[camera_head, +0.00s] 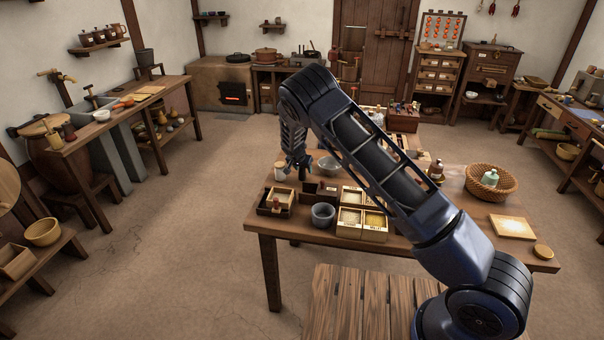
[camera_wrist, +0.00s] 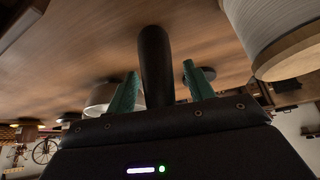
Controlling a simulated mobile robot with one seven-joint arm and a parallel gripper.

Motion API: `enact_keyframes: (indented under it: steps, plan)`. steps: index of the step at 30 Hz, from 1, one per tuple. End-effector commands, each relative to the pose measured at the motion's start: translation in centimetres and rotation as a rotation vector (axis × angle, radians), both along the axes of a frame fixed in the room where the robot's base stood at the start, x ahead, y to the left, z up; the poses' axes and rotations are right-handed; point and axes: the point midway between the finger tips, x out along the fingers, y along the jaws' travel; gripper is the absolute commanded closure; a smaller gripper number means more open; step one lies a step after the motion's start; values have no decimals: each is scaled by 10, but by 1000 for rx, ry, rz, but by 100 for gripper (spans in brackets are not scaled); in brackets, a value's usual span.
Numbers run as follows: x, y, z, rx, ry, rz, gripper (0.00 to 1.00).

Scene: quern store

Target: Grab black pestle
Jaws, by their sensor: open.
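The black pestle (camera_wrist: 155,65) shows in the wrist view as a dark rounded shaft at the middle, with its lower end hidden behind the dark gripper body. My gripper (camera_wrist: 163,84) is open, with one green finger on each side of the shaft. Gaps show between the shaft and both fingers. In the head view my gripper (camera_head: 298,170) hangs over the back left part of the wooden table (camera_head: 262,229). The pestle cannot be made out there; my gripper and arm cover that spot.
A pale jar (camera_head: 280,172) stands close left of my gripper, and a grey bowl (camera_head: 328,166) close right. A dark grey cup (camera_head: 323,213) and labelled wooden boxes (camera_head: 362,232) stand nearer the front. A wicker basket (camera_head: 490,190) is at the right. The table's front left corner is bare.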

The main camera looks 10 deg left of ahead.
Motion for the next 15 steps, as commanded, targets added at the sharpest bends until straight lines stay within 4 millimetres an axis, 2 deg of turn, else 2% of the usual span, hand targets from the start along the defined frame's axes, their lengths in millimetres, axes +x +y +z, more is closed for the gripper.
enact_keyframes:
  steps: [6,13,15]
  plan:
    - [1,0,-1,1,0,0,47]
    - [0,0,-1,0,0,0,92]
    - [1,0,-1,0,0,0,95]
